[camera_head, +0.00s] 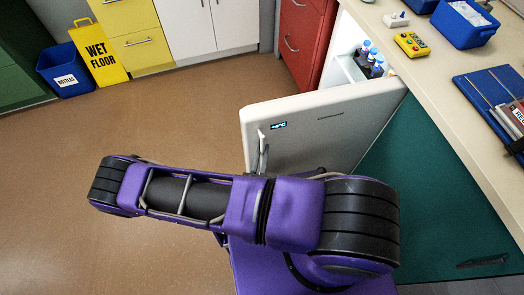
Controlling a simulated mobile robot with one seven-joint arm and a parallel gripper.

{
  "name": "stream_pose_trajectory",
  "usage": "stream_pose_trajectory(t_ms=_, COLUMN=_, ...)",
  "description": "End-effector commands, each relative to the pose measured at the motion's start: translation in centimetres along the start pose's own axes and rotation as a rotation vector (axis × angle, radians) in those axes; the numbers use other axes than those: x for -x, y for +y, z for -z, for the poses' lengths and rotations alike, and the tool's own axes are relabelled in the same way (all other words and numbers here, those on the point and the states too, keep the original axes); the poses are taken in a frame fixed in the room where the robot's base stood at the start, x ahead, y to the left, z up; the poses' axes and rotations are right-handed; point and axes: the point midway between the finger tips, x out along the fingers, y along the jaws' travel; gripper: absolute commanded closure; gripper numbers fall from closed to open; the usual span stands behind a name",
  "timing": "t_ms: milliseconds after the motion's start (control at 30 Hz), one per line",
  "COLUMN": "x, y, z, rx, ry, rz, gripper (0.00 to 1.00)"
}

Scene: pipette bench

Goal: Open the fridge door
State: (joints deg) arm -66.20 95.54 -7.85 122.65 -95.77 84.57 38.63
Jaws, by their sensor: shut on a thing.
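The white fridge door (325,122) stands open, swung out from under the bench into the room. It carries a small lit display and a grey vertical handle (262,148) near its left edge. The handle's lower end is hidden behind my purple arm. The white fridge interior (347,52) shows behind the door, with a rack of blue-capped tubes (370,58) inside. My arm crosses in front of the lower door. My gripper is hidden, so I cannot see its fingers or their contact with the handle.
A beige bench (440,95) runs down the right, over a green cabinet front (430,190). It bears a blue box (465,28) and a yellow device (411,44). A red cabinet (300,45) stands beyond the door. The brown floor (190,110) at left is clear.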

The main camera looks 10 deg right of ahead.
Motion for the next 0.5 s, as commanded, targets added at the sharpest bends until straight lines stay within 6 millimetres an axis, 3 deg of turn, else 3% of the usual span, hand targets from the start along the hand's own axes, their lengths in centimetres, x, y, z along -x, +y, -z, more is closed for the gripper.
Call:
stream_pose_trajectory(t_ms=33, x=-0.07, y=-0.26, z=-0.04, rx=0.003, ry=-0.001, rz=0.006, gripper=1.0)
stream_pose_trajectory(t_ms=67, x=-0.07, y=-0.26, z=-0.04, rx=0.003, ry=-0.001, rz=0.006, gripper=0.8)
stream_pose_trajectory(t_ms=200, x=-0.06, y=-0.18, z=-0.03, rx=0.002, ry=-0.001, rz=0.004, gripper=0.55)
stream_pose_trajectory(t_ms=500, x=0.29, y=-0.03, z=0.02, rx=0.001, ry=0.0, rz=0.001, gripper=0.55)
